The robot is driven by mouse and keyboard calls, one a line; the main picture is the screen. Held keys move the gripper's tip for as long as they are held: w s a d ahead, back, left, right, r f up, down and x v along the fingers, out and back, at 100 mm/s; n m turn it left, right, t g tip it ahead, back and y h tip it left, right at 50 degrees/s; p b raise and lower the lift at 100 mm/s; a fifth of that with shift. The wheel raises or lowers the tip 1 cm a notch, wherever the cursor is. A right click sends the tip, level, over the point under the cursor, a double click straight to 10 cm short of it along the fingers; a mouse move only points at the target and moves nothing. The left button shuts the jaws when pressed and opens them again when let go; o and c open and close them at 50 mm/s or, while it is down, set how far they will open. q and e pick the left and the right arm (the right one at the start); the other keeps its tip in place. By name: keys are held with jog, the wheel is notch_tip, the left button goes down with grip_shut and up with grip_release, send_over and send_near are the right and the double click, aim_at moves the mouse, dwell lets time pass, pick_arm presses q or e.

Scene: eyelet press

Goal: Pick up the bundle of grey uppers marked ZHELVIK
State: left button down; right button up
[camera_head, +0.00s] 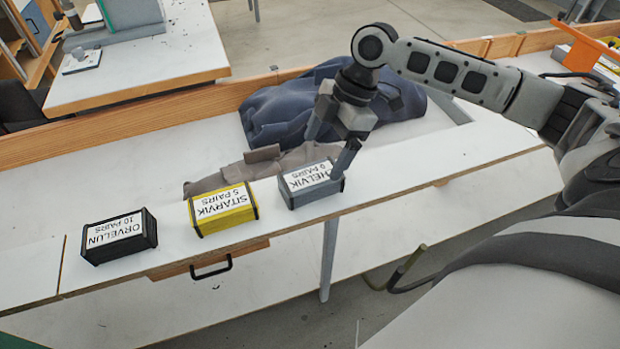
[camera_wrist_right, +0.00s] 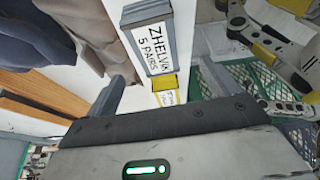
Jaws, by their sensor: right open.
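The grey bundle marked ZHELVIK (camera_head: 318,198) lies on the white bench near its front edge, label up, at the right end of a row of bundles. In the right wrist view its label (camera_wrist_right: 157,42) reads ZHELVIK, 5 PAIRS. My right gripper (camera_head: 330,146) is open at the far right part of this bundle. One finger overlaps the label's corner in the head view and hides the first letter. I cannot tell whether it touches. In the right wrist view the fingers stand apart with nothing between them. My left gripper is not in view.
A yellow bundle marked SITARVIK (camera_head: 222,209) and a black one marked ORVELUN (camera_head: 119,237) lie to the left. Brown-grey cloth (camera_head: 220,180) and dark blue cloth (camera_head: 275,112) lie behind. A wooden rail (camera_head: 150,116) runs along the bench's back. The bench's left part is clear.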

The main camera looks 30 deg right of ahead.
aim_at(312, 175)
jog(key=x, duration=0.8)
jog(key=shift+w+d+f+p, duration=0.2)
jog(key=shift+f+p, duration=0.1)
jog(key=shift+p, duration=0.1)
jog(key=shift+r, duration=0.1)
jog(key=c, duration=1.3)
